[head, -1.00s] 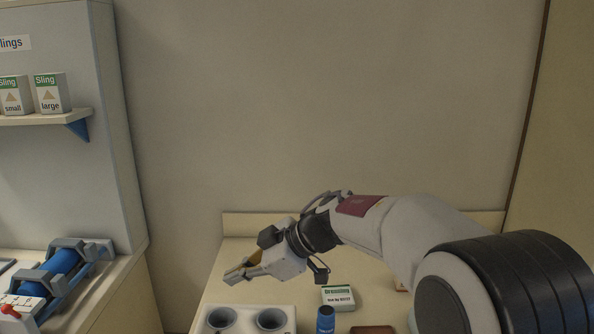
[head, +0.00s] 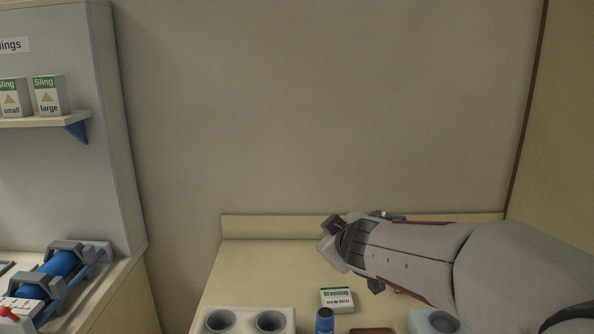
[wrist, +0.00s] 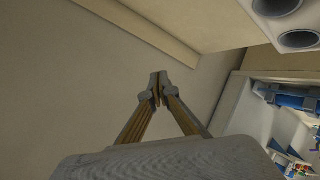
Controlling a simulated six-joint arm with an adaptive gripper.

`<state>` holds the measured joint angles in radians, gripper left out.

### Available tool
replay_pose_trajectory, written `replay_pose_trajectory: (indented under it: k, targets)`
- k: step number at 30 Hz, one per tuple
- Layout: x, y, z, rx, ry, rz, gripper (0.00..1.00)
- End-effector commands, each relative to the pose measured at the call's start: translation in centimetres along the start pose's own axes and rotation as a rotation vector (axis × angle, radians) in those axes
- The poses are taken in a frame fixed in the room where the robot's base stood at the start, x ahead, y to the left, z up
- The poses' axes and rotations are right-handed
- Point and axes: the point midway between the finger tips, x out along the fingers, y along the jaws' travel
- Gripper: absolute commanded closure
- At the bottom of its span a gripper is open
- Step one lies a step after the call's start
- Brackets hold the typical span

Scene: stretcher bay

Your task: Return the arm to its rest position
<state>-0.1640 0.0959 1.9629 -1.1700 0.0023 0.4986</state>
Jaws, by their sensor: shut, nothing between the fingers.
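My gripper (wrist: 159,88) shows in the wrist view with its two fingertips together and nothing between them. Behind the fingertips there is only the plain wall and the counter's back edge. In the head view my arm reaches in from the right, above the cream counter (head: 260,270). The gripper's end (head: 331,240) is partly turned away there, and its fingertips are hard to make out. It is above and behind the dressing box, apart from it.
On the counter are a green-and-white dressing box (head: 337,299), a blue bottle (head: 324,321), a brown tray (head: 372,331) and a white two-cup holder (head: 246,318). At left are a blue cylinder in a grey cradle (head: 60,270) and a shelf (head: 50,121) with sling boxes (head: 49,95).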

Motion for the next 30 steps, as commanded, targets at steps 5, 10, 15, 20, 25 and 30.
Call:
replay_pose_trajectory:
  k: [5, 10, 15, 20, 25, 30]
  targets:
    - [-3.4, 1.6, 4.8, 0.078, -0.146, 0.070, 1.00]
    - [-7.2, 1.7, 9.5, 0.157, -0.290, 0.099, 1.00]
    - [-11.5, 0.3, 14.1, 0.245, -0.430, 0.092, 1.00]
    - [-15.8, -2.2, 17.8, 0.334, -0.549, 0.056, 1.00]
    - [-20.3, -5.6, 20.7, 0.433, -0.649, -0.004, 1.00]
    - [-24.2, -9.2, 22.5, 0.531, -0.713, -0.073, 1.00]
